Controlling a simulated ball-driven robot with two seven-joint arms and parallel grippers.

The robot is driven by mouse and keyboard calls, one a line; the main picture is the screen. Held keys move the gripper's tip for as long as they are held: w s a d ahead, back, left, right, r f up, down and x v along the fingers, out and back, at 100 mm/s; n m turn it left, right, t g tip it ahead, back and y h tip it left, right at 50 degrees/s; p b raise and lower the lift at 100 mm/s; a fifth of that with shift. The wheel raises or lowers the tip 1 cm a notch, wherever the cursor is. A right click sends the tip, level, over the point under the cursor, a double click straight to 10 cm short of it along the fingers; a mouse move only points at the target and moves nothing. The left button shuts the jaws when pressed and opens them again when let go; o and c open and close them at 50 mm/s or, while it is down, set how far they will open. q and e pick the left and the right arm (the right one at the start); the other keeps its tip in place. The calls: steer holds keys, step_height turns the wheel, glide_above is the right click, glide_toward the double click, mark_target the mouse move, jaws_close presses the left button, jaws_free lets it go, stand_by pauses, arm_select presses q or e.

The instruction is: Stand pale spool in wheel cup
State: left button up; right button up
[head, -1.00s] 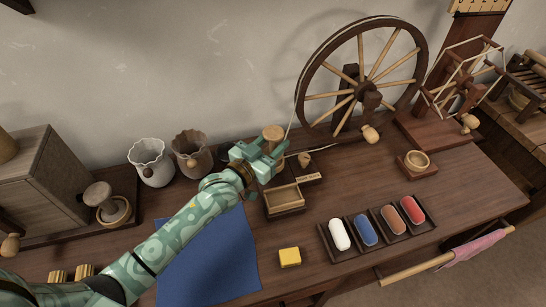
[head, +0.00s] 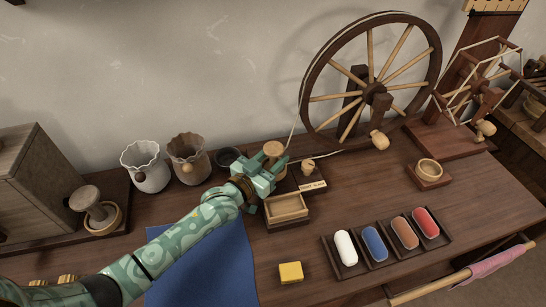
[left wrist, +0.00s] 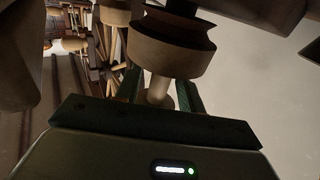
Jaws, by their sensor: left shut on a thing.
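The pale spool (head: 273,148) is held by my left gripper (head: 270,168); its tan top flange shows above the fingers in the head view. In the left wrist view the spool's pale stem (left wrist: 158,88) is between the fingers, with a wide tan flange beyond it. The spool is above the back of the table, behind the small wooden tray. A small round cup (head: 429,167) on a dark square base stands right of the big wheel (head: 372,93); it looks empty and is well to the right of the gripper. My right gripper is not in view.
An open wooden tray (head: 287,221) lies in front of the gripper. A dark round dish (head: 228,156) and two fluted pots are left of it. Another spool (head: 88,197) stands in a cup at far left. A rack (head: 356,263) of coloured pieces, a yellow block (head: 291,272) and blue cloth are nearer.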

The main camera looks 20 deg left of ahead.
arm_select(q)
steer(key=o, duration=1)
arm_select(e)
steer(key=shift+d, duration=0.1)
arm_select(q)
steer(key=shift+r, duration=0.15)
steer(key=shift+s+a+r+p, duration=0.1)
steer(key=shift+s+r+p, duration=0.15)
steer(key=shift+p, duration=0.1)
steer(key=p+v, duration=0.3)
steer(key=v, duration=0.8)
steer(key=shift+s+f, duration=0.1)
steer(key=shift+s, duration=0.15)
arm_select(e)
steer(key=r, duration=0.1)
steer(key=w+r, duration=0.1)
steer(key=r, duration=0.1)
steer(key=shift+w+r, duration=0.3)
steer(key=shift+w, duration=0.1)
